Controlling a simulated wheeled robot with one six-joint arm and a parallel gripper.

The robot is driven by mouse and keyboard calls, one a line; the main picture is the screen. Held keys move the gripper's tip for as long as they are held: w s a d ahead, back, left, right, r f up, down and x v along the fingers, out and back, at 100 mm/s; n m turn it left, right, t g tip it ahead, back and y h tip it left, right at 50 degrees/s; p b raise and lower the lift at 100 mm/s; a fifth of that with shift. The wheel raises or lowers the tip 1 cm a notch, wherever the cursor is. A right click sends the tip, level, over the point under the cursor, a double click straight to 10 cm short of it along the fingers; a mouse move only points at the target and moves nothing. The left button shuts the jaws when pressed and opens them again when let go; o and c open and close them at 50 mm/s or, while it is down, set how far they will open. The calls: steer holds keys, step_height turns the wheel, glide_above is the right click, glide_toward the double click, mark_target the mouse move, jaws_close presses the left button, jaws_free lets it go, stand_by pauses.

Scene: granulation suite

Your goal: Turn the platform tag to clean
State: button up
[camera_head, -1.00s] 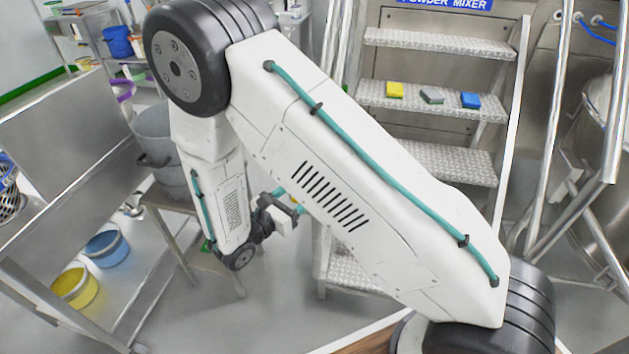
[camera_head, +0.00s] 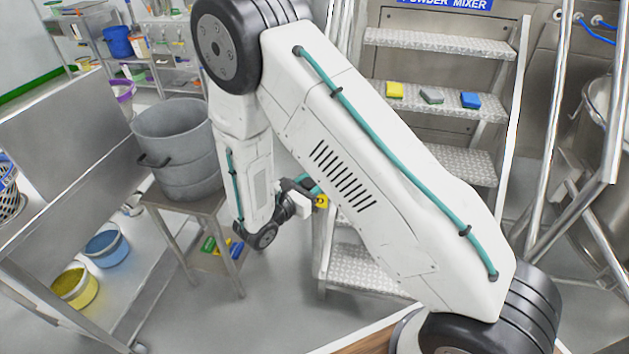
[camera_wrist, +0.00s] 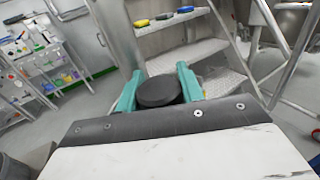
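A small yellow piece with a dark mark (camera_head: 322,201), possibly the platform tag, shows at the left side of the steps in the head view, right by my gripper (camera_head: 312,186). It is small and partly hidden, so I cannot read it. I cannot make it out in the wrist view. There, the two teal fingers of my gripper (camera_wrist: 159,70) stand apart, with a dark round disc between their bases. I see nothing clearly held. The metal steps (camera_head: 430,95) rise behind my arm, which covers their left part.
Yellow (camera_head: 396,89), grey (camera_head: 432,96) and blue (camera_head: 470,100) blocks lie on one step. A large grey pot (camera_head: 178,135) stands on a stand left of my arm. A trolley with yellow (camera_head: 75,288) and blue (camera_head: 106,248) buckets is at left. Floor shows between stand and steps.

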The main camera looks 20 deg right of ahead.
steer(key=shift+n+t, duration=0.3)
steer(key=shift+t, duration=0.1)
steer(key=n+t+y, duration=0.1)
steer(key=t+y, duration=0.1)
steer(key=n+t+y, duration=0.4)
steer(key=shift+w+a, duration=0.25)
steer(key=shift+w+a+n+t+y, duration=0.15)
steer(key=shift+n+t+y, duration=0.3)
steer(key=shift+n+y, duration=0.6)
steer(key=shift+a+n+t+y, duration=0.15)
steer(key=shift+n+t+y, duration=0.45)
steer(key=shift+y, duration=0.75)
steer(key=shift+w+a+n+t+y, duration=0.15)
steer(key=shift+n+t+y, duration=0.2)
steer(key=shift+n+y, duration=0.75)
steer(key=shift+s, duration=0.1)
steer(key=o, duration=1)
